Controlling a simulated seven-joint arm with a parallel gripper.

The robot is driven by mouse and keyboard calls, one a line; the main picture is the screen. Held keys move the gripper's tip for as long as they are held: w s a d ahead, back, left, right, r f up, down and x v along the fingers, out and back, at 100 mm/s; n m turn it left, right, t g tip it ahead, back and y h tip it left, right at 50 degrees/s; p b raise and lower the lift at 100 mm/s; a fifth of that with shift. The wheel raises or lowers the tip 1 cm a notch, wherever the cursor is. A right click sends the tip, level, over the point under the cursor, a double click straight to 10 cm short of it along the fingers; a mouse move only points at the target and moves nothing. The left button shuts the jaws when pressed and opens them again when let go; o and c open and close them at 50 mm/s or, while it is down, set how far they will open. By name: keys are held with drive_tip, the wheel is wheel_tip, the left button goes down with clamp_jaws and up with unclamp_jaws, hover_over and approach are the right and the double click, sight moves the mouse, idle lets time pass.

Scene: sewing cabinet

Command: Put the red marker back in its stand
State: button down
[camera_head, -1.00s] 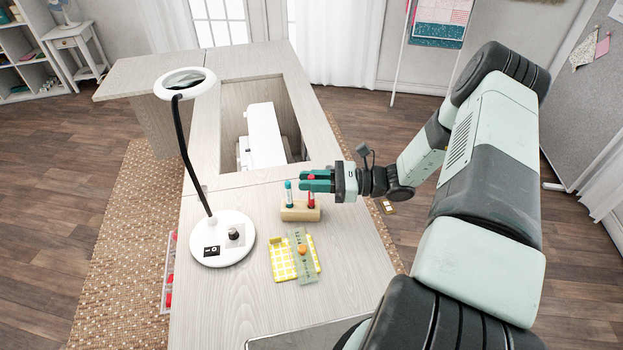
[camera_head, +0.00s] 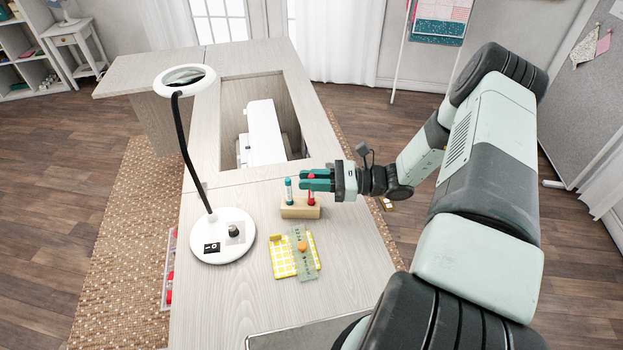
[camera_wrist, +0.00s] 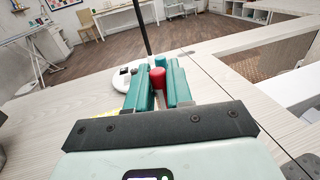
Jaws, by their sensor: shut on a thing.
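The red marker (camera_head: 311,198) is upright at the right end of the wooden stand (camera_head: 300,210). Its lower part shows just above the block; whether it is fully seated I cannot tell. A teal marker (camera_head: 288,190) stands upright in the left end of the stand. My gripper (camera_head: 308,180) is above the stand, its teal fingers shut around the red marker's upper part. In the wrist view the red marker (camera_wrist: 158,79) shows between the two fingers, and its lower part is hidden.
A magnifier lamp (camera_head: 222,240) stands to the left of the stand. A yellow checked cloth (camera_head: 282,262) with a green ruler (camera_head: 305,265) lies in front. A sewing machine (camera_head: 262,135) sits in the cabinet opening behind. The tabletop at front left is clear.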

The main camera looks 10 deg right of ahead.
drive_tip(key=shift+f, duration=0.65)
idle(0.8)
drive_tip(key=c, duration=0.9)
unclamp_jaws()
drive_tip(key=shift+c, duration=0.2)
drive_tip(key=shift+d, duration=0.1)
drive_tip(key=v, duration=1)
drive_tip(key=shift+d, duration=0.3)
